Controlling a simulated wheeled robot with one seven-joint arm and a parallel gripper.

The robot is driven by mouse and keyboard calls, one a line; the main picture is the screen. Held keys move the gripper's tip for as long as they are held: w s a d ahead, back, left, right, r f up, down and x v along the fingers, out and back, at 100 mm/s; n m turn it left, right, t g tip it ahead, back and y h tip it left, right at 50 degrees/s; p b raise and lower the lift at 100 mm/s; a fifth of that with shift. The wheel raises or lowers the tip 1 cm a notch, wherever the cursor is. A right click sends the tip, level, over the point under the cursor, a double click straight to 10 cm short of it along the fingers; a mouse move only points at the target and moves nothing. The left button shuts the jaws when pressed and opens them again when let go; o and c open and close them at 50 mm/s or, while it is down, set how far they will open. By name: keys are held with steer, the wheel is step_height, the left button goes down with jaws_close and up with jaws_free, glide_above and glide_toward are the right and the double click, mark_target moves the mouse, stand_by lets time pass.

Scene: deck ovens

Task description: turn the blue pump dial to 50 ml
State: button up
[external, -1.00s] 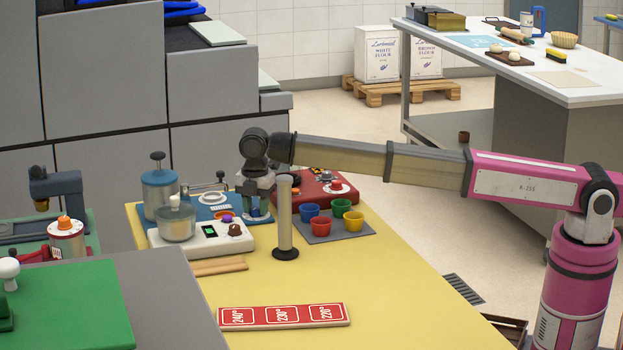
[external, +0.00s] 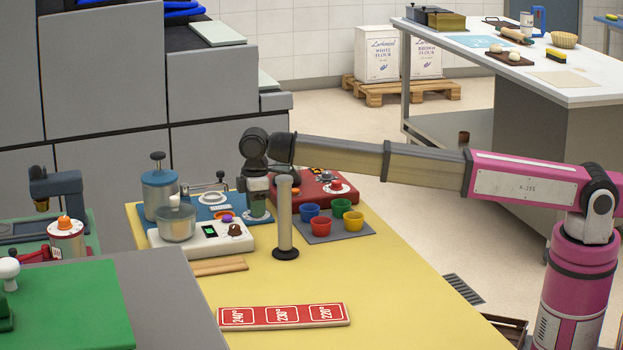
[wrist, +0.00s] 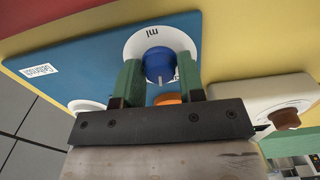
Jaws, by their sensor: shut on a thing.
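The blue pump dial (wrist: 159,62) sits on a white round scale marked "ml" on the blue pump board (wrist: 100,50). In the wrist view my gripper (wrist: 160,78) has its two green fingers on either side of the dial, shut on it. A pale pointer line shows on the dial's near side. The scale's numbers cannot be read. In the external view my gripper (external: 257,212) points down at the right end of the blue board (external: 206,198), and the dial is hidden there.
A white unit (external: 215,242) with a brown knob stands in front of the blue board. A red board (external: 312,197) lies to the right. A pale upright post (external: 285,220) stands close to my gripper. Several coloured cups stand on a grey mat (external: 345,236).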

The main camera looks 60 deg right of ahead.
steer(key=m, duration=0.8)
steer(key=shift+m, duration=0.3)
stand_by(0.3)
steer(key=o, duration=0.9)
steer(key=shift+r, duration=0.1)
step_height(320, 180, up, 11)
steer(key=shift+f, duration=0.15)
